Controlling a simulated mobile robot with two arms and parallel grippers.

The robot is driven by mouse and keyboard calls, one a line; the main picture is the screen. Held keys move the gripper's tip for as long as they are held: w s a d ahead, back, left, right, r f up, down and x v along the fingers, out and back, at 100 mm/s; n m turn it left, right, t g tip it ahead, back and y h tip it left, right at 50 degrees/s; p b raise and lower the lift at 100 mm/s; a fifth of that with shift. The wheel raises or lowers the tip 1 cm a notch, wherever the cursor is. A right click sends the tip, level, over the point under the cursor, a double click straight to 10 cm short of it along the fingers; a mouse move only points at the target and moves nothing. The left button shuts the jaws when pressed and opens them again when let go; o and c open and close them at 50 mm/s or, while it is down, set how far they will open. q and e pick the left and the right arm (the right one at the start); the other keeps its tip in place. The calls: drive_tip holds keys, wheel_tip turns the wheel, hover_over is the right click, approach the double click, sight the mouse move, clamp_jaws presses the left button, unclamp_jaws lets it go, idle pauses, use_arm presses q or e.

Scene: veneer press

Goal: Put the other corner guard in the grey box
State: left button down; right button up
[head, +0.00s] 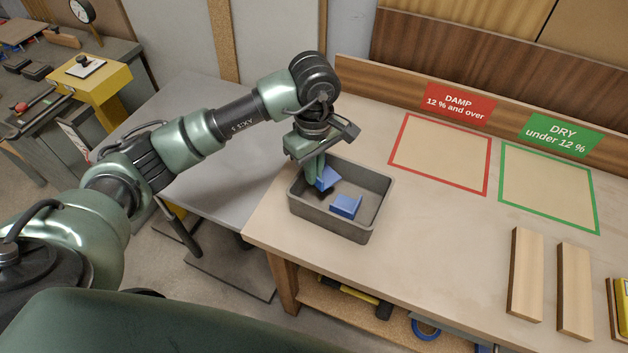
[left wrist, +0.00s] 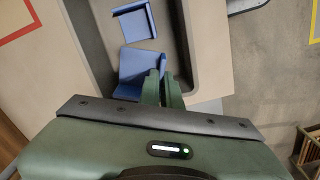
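The grey box (head: 372,230) stands on the workbench and also shows in the left wrist view (left wrist: 190,48). One blue corner guard (head: 346,206) lies on the box floor; it is at the top of the left wrist view (left wrist: 134,22). My left gripper (head: 313,169) is over the left part of the box, fingers pointing down. Its fingers (left wrist: 162,90) are close together on an edge of the other blue corner guard (head: 328,178), which sits tilted inside the box outline (left wrist: 138,68). Whether this guard touches the floor is unclear. My right gripper is out of view.
A red-framed area (head: 440,190) under a DAMP sign and a green-framed area (head: 549,223) under a DRY sign lie right of the box. Wooden strips (head: 526,275) lie at the front right. The box stands near the bench's left end, beside a grey table (head: 215,185).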

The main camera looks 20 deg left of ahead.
use_arm(q)
drive_tip(key=shift+f, duration=0.7)
wheel_tip(320, 180, down, 4)
drive_tip(key=shift+r+p, duration=0.1)
drive_tip(key=shift+p, duration=0.5)
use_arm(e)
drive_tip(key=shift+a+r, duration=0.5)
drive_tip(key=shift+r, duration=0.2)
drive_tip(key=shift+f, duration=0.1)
use_arm(q)
drive_tip(key=shift+f+b, duration=0.6)
drive_tip(key=shift+b, duration=0.15)
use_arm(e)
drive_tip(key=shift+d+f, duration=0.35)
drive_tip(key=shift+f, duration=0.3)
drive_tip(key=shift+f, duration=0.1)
use_arm(q)
drive_tip(key=c, duration=1.6)
unclamp_jaws()
